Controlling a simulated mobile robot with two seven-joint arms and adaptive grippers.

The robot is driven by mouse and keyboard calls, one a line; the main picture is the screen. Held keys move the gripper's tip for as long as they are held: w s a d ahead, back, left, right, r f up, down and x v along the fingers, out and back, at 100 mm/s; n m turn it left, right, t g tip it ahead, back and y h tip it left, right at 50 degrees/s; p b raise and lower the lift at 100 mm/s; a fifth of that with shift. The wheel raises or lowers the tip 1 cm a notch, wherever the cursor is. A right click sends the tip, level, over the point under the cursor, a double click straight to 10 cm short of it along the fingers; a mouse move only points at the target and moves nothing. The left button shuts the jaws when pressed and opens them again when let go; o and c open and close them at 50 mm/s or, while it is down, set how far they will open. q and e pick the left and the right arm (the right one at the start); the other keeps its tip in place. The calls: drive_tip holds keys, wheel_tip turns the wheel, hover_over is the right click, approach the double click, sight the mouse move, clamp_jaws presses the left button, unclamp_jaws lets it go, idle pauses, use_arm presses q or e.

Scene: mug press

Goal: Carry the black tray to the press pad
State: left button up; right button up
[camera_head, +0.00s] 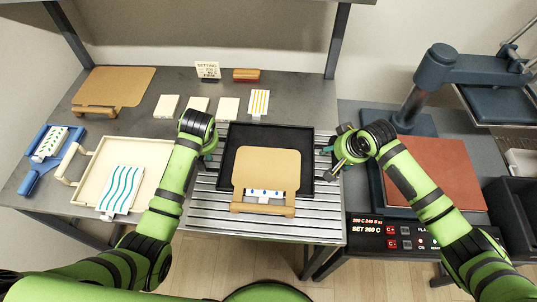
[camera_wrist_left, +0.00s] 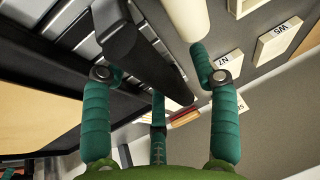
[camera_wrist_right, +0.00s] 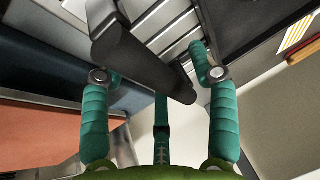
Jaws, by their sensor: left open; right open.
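The black tray (camera_head: 225,158) rests on the slatted rack. A tan board (camera_head: 268,165) with a wooden bar and a blue-spotted white piece lies in it. My left gripper (camera_head: 212,155) is at the tray's left side, open, with a dark handle bar (camera_wrist_left: 135,55) showing between its fingers. My right gripper (camera_head: 337,157) is at the right side, open, with the other dark handle bar (camera_wrist_right: 140,60) between its fingers. Finger contact with the bars cannot be told. The reddish press pad (camera_head: 440,165) lies at the right, partly hidden by my right arm.
A cream tray (camera_head: 105,165) stands close left of the black tray; its handle (camera_wrist_left: 186,18) shows near my left finger. The press (camera_head: 430,75) has its upper part swung right. A control box (camera_head: 405,235) sits before the pad. Pale tiles (camera_head: 228,108) lie behind the rack.

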use_arm(q)
drive_tip(key=shift+c, duration=0.4)
use_arm(e)
drive_tip(key=shift+c, duration=0.4)
use_arm(q)
clamp_jaws()
use_arm(e)
drive_tip(key=shift+s, duration=0.1)
clamp_jaws()
use_arm(q)
drive_tip(key=shift+r, duration=0.25)
use_arm(e)
drive_tip(key=shift+r, duration=0.25)
